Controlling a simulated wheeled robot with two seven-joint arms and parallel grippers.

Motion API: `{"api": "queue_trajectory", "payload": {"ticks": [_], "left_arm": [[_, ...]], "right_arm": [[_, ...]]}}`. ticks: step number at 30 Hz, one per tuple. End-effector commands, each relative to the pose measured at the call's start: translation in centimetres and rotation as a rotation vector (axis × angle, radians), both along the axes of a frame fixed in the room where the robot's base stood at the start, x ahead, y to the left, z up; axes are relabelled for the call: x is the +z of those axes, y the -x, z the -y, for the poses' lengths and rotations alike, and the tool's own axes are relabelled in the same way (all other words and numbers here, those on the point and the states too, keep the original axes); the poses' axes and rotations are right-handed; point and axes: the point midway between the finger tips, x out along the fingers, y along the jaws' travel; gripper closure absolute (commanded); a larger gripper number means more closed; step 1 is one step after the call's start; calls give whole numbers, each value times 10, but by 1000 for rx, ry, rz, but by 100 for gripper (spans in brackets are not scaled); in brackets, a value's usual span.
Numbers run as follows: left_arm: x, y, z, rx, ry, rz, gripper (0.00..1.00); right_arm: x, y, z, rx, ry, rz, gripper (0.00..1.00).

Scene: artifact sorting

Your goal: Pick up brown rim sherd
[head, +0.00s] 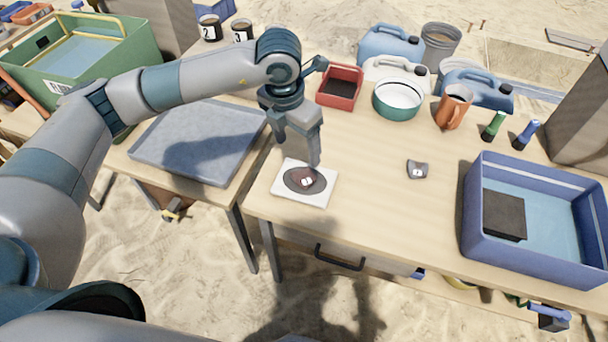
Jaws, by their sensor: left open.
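A small brown sherd with a white label (302,182) lies on the dark round plate of a white square scale (289,194), near the table's front left. My left gripper (314,163) points down just above and behind the sherd. It is open; its fingers look apart from the sherd, though the exact gap is hard to judge. A grey sherd with a white label (417,169) lies on the bare table to the right. My right gripper is not in view.
A blue tub (478,238) with a dark block (503,215) stands at right. A red bin (340,87), a green bowl (398,98) and an orange mug (454,106) stand at the back. A grey tray (198,140) lies left. The table's middle is mostly clear.

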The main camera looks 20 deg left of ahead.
Motion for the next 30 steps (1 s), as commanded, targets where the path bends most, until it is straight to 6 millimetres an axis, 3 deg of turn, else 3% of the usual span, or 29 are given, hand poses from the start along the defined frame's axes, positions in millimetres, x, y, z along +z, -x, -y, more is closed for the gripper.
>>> {"api": "queue_trajectory", "payload": {"ticks": [6,12,30], "left_arm": [[-38,-4,3,0,0,-3,28],[-60,-8,4,-1,1,0,28],[-74,-10,4,0,0,-1,28]], "right_arm": [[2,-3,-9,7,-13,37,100],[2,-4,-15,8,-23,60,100],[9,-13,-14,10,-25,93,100]]}}
